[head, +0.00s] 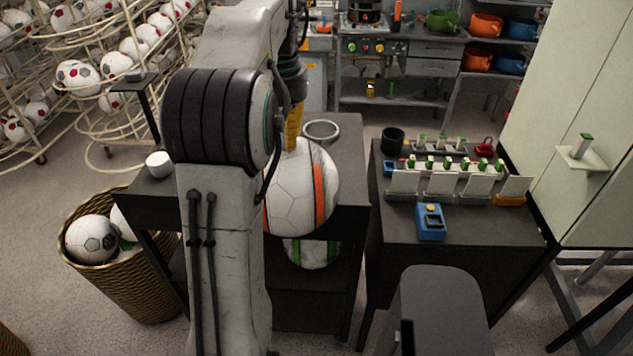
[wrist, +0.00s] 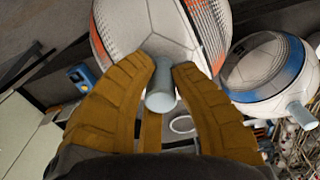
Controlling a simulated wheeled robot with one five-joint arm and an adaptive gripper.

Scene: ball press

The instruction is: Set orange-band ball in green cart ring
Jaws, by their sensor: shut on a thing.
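The orange-band ball (head: 303,190) is white with an orange stripe and hangs under my gripper (head: 292,128), in front of a dark table. In the wrist view the yellow fingers of my gripper (wrist: 160,72) close around a pale grey-blue peg (wrist: 161,92) on the ball (wrist: 130,25). My arm hides the ball's left side in the head view. A pale empty ring (head: 321,130) lies on the dark table behind the ball. I cannot make out a green cart ring.
A green-striped ball (head: 313,252) sits below the held ball. A blue-band ball (wrist: 268,68) is beside it in the wrist view. A basket of balls (head: 130,270) stands left. A dark table (head: 480,235) with cards and a blue device (head: 431,222) stands right.

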